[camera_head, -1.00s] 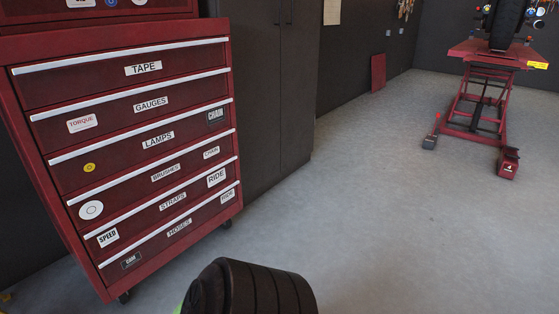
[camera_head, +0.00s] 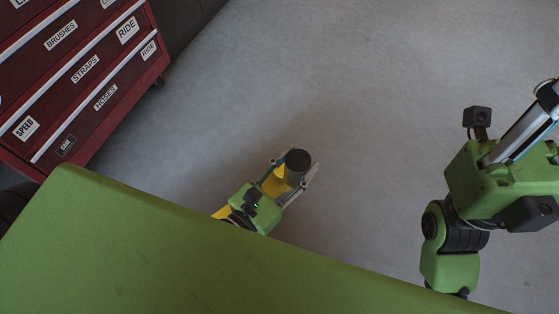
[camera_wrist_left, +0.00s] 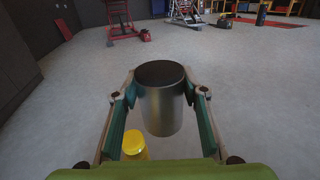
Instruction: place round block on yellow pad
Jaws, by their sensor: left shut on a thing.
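The round block (camera_head: 297,160) is a grey metallic cylinder with a dark flat top. My left gripper (camera_head: 294,167) is shut on it, with one finger on each side. In the left wrist view the block (camera_wrist_left: 160,105) is upright between the finger pads. A yellow round thing (camera_wrist_left: 134,145) shows below and beside it. Yellow (camera_head: 276,181) also shows between the fingers in the head view. I cannot tell whether this is the yellow pad. My right gripper (camera_head: 525,128) is cut off by the right edge, so its opening is unclear.
A red tool chest (camera_head: 95,75) stands at the upper left. The grey floor beyond the left gripper is clear. In the left wrist view, a red lift (camera_wrist_left: 122,22) and another lift (camera_wrist_left: 187,10) stand far off.

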